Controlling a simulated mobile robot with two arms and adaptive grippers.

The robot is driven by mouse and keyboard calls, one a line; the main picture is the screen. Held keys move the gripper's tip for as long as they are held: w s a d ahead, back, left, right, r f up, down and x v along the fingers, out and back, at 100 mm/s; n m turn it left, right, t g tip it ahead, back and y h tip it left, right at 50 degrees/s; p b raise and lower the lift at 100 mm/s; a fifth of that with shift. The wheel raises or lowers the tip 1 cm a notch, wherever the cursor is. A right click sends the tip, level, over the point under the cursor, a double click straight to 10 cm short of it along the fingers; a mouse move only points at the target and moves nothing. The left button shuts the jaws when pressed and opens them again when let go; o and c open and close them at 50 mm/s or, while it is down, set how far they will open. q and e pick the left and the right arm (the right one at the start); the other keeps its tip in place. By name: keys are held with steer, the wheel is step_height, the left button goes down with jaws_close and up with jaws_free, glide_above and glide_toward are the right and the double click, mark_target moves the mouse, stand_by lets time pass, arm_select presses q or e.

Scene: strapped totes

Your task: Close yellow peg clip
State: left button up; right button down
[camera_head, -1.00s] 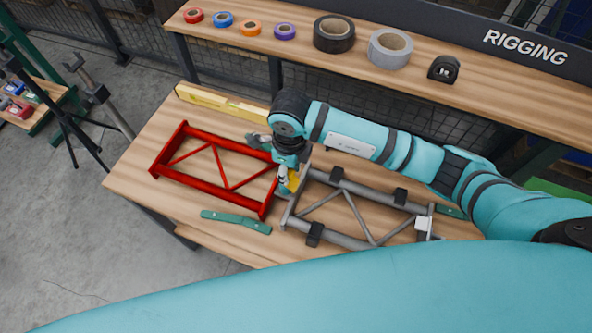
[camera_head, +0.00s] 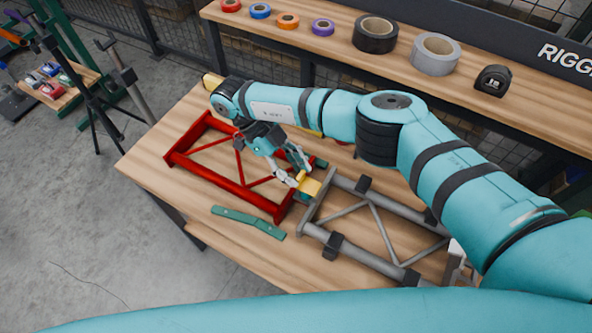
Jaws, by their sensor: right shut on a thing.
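The yellow peg clip (camera_head: 310,187) sits at the joint between the red truss (camera_head: 228,183) and the grey truss (camera_head: 318,231) on the wooden table. My right gripper (camera_head: 297,178) reaches down over the red truss's right end and is shut on the yellow clip. The fingers hide part of the clip, and I cannot tell whether it is fully closed. My left gripper is not in view.
A green bar (camera_head: 248,222) lies on the table in front of the trusses. A yellow level (camera_head: 212,82) lies behind, partly hidden by my arm. A shelf behind holds tape rolls (camera_head: 375,34) and a black tape measure (camera_head: 493,80).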

steer(key=shift+f+h, duration=0.3)
stand_by(0.4)
steer(key=c, duration=1)
jaws_free()
steer(key=shift+o, duration=0.2)
steer(key=shift+r, duration=0.1)
step_height(320, 180, up, 10)
